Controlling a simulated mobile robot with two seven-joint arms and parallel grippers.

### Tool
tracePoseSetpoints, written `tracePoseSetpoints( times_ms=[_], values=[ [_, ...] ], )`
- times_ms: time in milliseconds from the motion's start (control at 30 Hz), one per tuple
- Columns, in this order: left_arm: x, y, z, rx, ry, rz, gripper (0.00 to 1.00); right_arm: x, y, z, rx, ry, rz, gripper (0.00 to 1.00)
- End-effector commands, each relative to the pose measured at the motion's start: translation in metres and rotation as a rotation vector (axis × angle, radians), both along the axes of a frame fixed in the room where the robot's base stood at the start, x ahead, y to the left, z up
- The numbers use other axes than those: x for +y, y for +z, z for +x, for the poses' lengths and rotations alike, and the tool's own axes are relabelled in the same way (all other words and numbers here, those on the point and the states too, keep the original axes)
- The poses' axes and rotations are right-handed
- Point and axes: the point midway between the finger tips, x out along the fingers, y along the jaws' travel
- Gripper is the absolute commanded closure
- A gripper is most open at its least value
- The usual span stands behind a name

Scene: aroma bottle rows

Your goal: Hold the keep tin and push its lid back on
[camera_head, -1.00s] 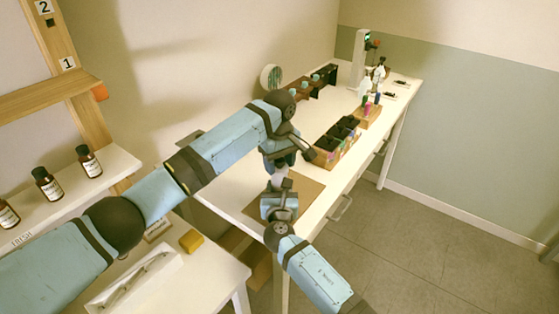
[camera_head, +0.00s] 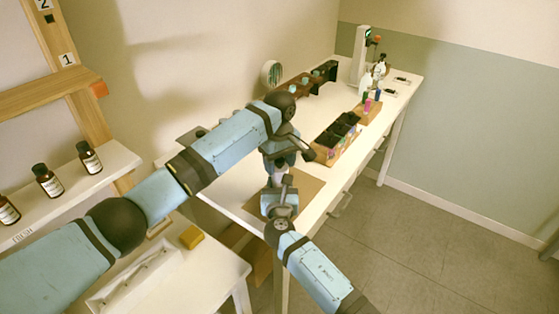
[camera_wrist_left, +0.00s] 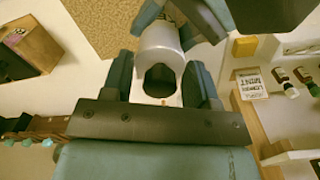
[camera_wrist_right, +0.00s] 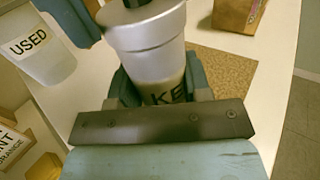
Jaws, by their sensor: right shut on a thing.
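The keep tin (camera_wrist_right: 160,90), a pale cylinder with dark letters "KE" showing, stands between the fingers of my right gripper (camera_wrist_right: 160,88) in the right wrist view. The right gripper is shut on it; the head view shows that gripper (camera_head: 281,198) low over the table. A silver lid (camera_wrist_right: 145,40) with a dark top sits at the tin's upper end; I cannot tell whether it is fully seated. My left gripper (camera_wrist_left: 160,75) is open, its fingers spread either side of the tin's top. It is just above the right gripper in the head view (camera_head: 281,165).
A tan mat (camera_wrist_left: 105,25) lies beneath. A cup marked "USED" (camera_wrist_right: 38,60) and a wooden box (camera_wrist_right: 238,14) stand nearby. A row of dark compartments (camera_head: 337,138) is right of the grippers. A yellow block (camera_head: 191,237) lies on the lower left table. The table's right edge is close.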

Motion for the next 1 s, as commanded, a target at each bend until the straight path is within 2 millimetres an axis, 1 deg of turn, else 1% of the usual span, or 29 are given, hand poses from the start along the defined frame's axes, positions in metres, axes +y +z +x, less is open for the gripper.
tracePoseSetpoints(
  times_ms=[33, 67, 100, 367, 467, 567, 667, 800, 1000],
  values=[
    [0.000, 0.000, 0.000, 0.000, 0.000, 0.000, 0.35, 0.000, -0.001, 0.000, 0.001, -0.001, -0.001, 0.98],
    [0.000, 0.000, 0.000, 0.000, 0.000, 0.000, 0.28, 0.000, -0.001, 0.000, 0.001, -0.001, -0.001, 0.98],
    [0.000, 0.000, 0.000, 0.000, 0.000, 0.000, 0.19, 0.000, -0.001, 0.000, 0.001, -0.001, -0.001, 0.98],
    [0.000, 0.001, 0.000, -0.001, 0.000, 0.001, 0.19, 0.000, -0.001, 0.000, 0.001, -0.001, -0.001, 0.98],
    [0.000, 0.006, 0.000, -0.002, 0.000, -0.001, 0.19, 0.000, -0.001, 0.000, 0.001, -0.001, -0.001, 0.98],
    [0.000, 0.019, 0.000, -0.003, -0.001, -0.001, 0.19, 0.000, -0.001, 0.000, 0.001, -0.001, -0.001, 0.98],
    [0.000, 0.039, 0.001, -0.003, 0.000, -0.002, 0.19, 0.000, -0.001, 0.000, 0.001, -0.001, -0.001, 0.98],
    [0.000, 0.070, 0.001, -0.004, 0.000, -0.001, 0.19, 0.000, -0.001, 0.000, 0.001, -0.001, -0.001, 0.98],
    [0.000, 0.105, 0.000, -0.002, -0.001, 0.000, 0.19, 0.000, -0.001, 0.000, 0.001, -0.001, -0.001, 0.98]
  ],
)
